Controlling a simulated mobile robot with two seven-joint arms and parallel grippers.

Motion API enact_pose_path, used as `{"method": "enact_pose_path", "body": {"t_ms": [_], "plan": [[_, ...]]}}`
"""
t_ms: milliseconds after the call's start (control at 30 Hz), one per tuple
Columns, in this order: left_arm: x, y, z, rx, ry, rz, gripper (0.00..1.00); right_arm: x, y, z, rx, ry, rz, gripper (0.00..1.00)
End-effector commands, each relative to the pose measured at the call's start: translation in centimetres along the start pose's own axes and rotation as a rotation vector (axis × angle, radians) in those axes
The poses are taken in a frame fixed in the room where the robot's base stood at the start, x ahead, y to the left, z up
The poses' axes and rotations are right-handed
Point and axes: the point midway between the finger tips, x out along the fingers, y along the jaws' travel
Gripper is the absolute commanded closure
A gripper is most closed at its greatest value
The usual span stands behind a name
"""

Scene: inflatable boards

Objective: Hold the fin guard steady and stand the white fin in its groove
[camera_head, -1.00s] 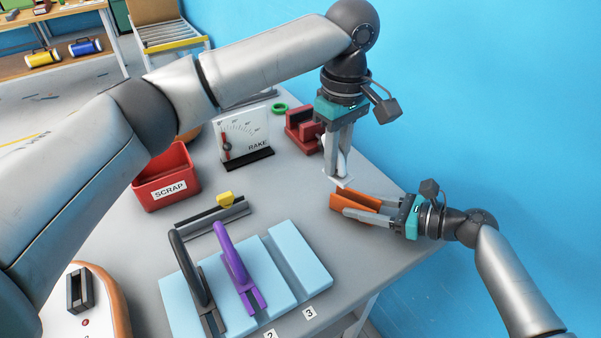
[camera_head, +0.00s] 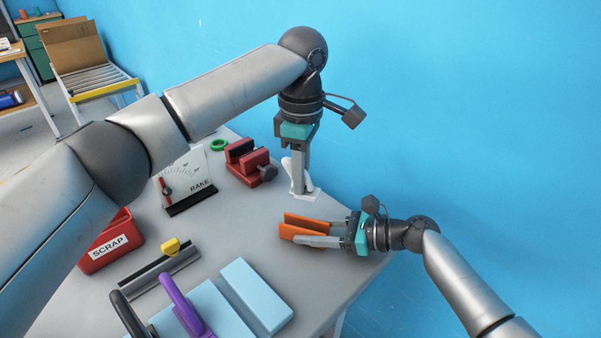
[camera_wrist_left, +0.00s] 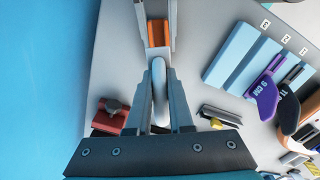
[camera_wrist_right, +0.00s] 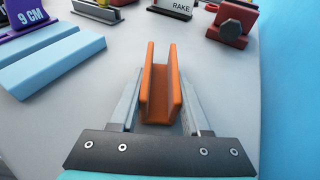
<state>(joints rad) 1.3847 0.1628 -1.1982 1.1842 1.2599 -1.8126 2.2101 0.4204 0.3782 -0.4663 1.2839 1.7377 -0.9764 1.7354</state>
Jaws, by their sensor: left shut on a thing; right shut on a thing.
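The orange fin guard (camera_head: 300,222) is a U-shaped channel on the table's right part. Its long groove is empty in the right wrist view (camera_wrist_right: 160,92). My right gripper (camera_head: 308,234) is shut on the guard, one finger along each side. The white fin (camera_head: 290,172) is upright in my left gripper (camera_head: 301,184), which points down and is shut on it. The fin is just behind the guard, apart from it; I cannot tell whether its foot touches the table. In the left wrist view the fin (camera_wrist_left: 160,90) shows between the fingers, with the guard (camera_wrist_left: 157,32) beyond.
A red clamp-like block (camera_head: 248,160) stands left of the fin, beside a RAKE gauge (camera_head: 184,178). A red SCRAP bin (camera_head: 110,243), light-blue boards (camera_head: 256,296) and a purple gauge (camera_head: 180,302) are on the left and front. The table's right edge is close to both grippers.

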Motion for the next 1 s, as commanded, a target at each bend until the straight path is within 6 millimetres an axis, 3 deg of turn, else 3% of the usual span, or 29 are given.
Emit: {"method": "enact_pose_path", "body": {"t_ms": [500,1000], "plan": [[4.7,-0.1,0.0,0.001,-0.001,-0.003,1.0,0.0,0.0,-0.1,0.0,0.001,0.0,0.84],[5.4,0.0,0.0,0.001,0.0,-0.001,1.0,0.0,0.0,-0.1,0.001,0.001,0.0,0.84]]}}
